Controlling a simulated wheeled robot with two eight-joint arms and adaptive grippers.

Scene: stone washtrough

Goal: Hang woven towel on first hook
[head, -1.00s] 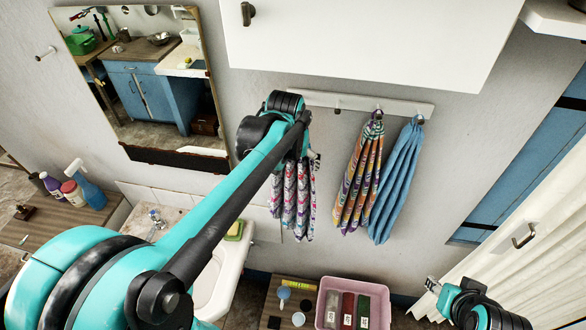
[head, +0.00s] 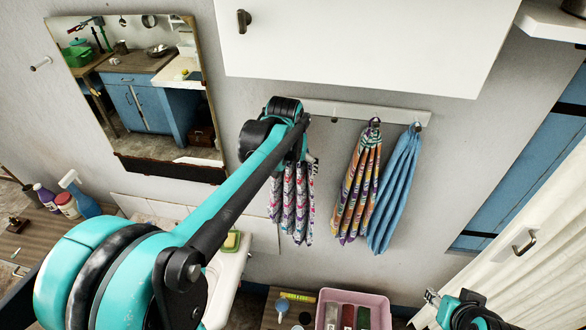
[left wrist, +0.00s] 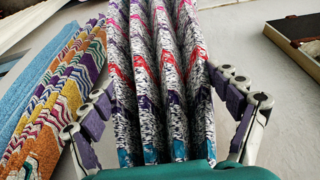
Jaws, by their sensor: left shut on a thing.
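The woven towel (head: 292,205), white and black with pink, purple and teal bands, hangs in folds below my left gripper (left wrist: 165,95). That gripper is shut on it, with purple-padded fingers on both sides of the folds in the left wrist view. In the head view my left wrist covers the left end of the pale hook rail (head: 385,111), so any hook there is hidden, and so is the towel's top. One bare hook (head: 334,120) shows right of my wrist. My right gripper (head: 432,297) is low at the right, away from the rail; its jaw state is unclear.
A striped multicoloured towel (head: 358,190) and a blue towel (head: 395,190) hang on hooks to the right. A white cabinet (head: 360,40) is above the rail and a mirror (head: 135,95) to the left. A pink bin (head: 375,300) stands below.

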